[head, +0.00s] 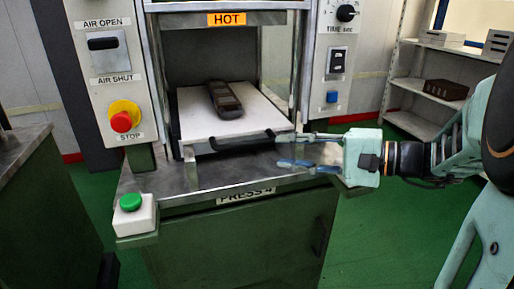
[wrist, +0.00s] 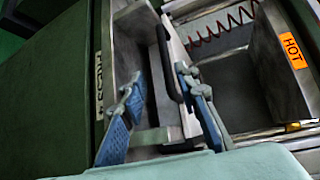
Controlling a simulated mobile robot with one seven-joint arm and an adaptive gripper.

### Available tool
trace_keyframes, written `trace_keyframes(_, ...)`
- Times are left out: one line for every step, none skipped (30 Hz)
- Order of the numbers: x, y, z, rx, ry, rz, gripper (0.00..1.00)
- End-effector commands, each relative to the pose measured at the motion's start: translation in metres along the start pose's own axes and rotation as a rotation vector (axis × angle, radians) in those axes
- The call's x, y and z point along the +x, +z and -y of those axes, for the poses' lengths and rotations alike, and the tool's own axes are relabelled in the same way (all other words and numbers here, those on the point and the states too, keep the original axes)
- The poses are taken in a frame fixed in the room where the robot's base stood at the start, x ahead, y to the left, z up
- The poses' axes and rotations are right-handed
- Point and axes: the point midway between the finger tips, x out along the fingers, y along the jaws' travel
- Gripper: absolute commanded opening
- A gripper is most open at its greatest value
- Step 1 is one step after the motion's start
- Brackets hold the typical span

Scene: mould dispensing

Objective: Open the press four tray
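The press four tray (head: 193,122) is a pale flat plate in the press opening, with its front edge over the metal ledge. A dark handle (head: 243,142) runs along its front; it also shows in the wrist view (wrist: 166,62). A dark brown mould (head: 225,98) lies on the tray. My gripper (head: 279,152) is open at the right end of the handle, one finger above the other. In the wrist view, the blue-padded fingers (wrist: 158,75) stand apart with the handle between them. I cannot tell whether either finger touches it.
The PRESS 4 label (head: 246,196) is on the green cabinet below the ledge. A green button box (head: 133,214) stands at the front left corner. Control panels flank the opening, with a red stop button (head: 122,121) on the left. Shelves (head: 418,124) stand at the back right.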

Motion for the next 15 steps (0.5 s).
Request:
trace_keyframes(0.0,-0.002,0.001,0.004,-0.021,-0.006,0.29)
trace_keyframes(0.0,-0.002,0.003,0.005,-0.03,-0.008,0.29)
trace_keyframes(0.001,-0.003,0.005,0.006,-0.038,-0.01,0.29)
trace_keyframes(0.003,-0.002,0.005,0.006,-0.04,-0.009,0.29)
trace_keyframes(0.006,-0.002,0.005,0.006,-0.04,-0.008,0.29)
trace_keyframes(0.011,-0.002,0.006,0.005,-0.04,-0.006,0.29)
trace_keyframes(0.015,-0.002,0.006,0.005,-0.04,-0.006,0.29)
trace_keyframes(0.02,-0.002,0.006,0.005,-0.039,-0.007,0.29)
trace_keyframes(0.027,-0.001,0.006,0.006,-0.038,-0.005,0.29)
trace_keyframes(0.033,-0.002,0.006,0.006,-0.038,-0.005,0.29)
trace_keyframes(0.039,-0.002,0.006,0.006,-0.038,-0.005,0.29)
trace_keyframes(0.047,-0.002,0.006,0.006,-0.037,-0.005,0.29)
trace_keyframes(0.053,-0.002,0.006,0.006,-0.037,-0.005,0.29)
trace_keyframes(0.059,-0.002,0.006,0.006,-0.038,-0.005,0.29)
trace_keyframes(0.066,-0.002,0.007,0.006,-0.036,-0.005,0.29)
